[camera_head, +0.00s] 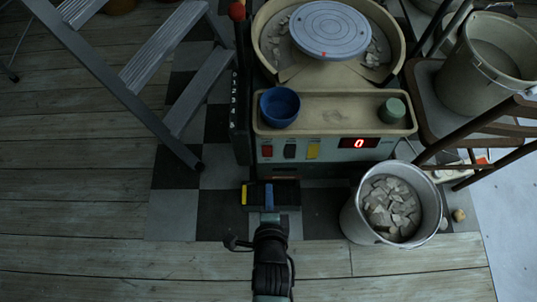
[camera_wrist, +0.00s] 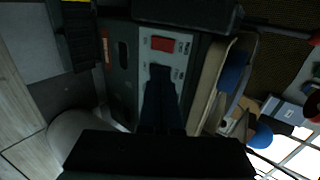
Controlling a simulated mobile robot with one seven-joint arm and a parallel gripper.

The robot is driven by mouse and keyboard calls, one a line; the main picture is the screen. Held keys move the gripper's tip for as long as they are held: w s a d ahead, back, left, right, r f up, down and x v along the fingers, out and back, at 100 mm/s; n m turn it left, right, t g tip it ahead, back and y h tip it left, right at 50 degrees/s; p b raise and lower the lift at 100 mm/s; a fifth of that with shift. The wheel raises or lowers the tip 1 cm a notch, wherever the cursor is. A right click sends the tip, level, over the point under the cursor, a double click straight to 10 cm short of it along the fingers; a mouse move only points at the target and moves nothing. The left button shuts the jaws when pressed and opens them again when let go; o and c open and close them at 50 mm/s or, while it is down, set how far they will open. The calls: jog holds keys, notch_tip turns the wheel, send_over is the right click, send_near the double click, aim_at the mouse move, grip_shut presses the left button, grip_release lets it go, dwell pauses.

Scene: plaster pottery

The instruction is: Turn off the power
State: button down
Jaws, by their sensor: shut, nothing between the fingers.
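The pottery wheel's front panel carries a red switch (camera_head: 267,151), a black switch (camera_head: 290,149) and a yellow switch (camera_head: 313,149) in a row. A display (camera_head: 359,143) to their right shows a red 0. The red switch also shows in the wrist view (camera_wrist: 162,44) on a pale plate with small, unreadable markings. My gripper (camera_head: 268,187) is shut and empty, low in front of the panel in the head view. In the wrist view its fingertips (camera_wrist: 160,80) overlap the area beside the red switch; I cannot tell whether they touch the panel.
A dark pedal (camera_head: 287,193) with a yellow edge lies below the panel. A metal bucket of shards (camera_head: 352,222) stands at right. A blue bowl (camera_head: 280,106) and green pot (camera_head: 392,110) sit on the wheel's tray. A stepladder (camera_head: 120,95) is at left.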

jog(key=b, duration=0.6)
send_near(268, 149)
notch_tip(268, 149, down, 4)
jog(key=w, duration=0.1)
jog(key=w+b, duration=0.2)
jog(key=w, duration=0.1)
jog(key=shift+w, duration=0.2)
jog(key=shift+w+r, duration=0.1)
jog(key=shift+w, duration=0.3)
jog(key=shift+w+r+p, duration=0.3)
jog(key=shift+r+p, duration=0.05)
jog(key=shift+p, duration=0.4)
jog(key=shift+f+g, duration=0.3)
jog(key=shift+g, duration=0.1)
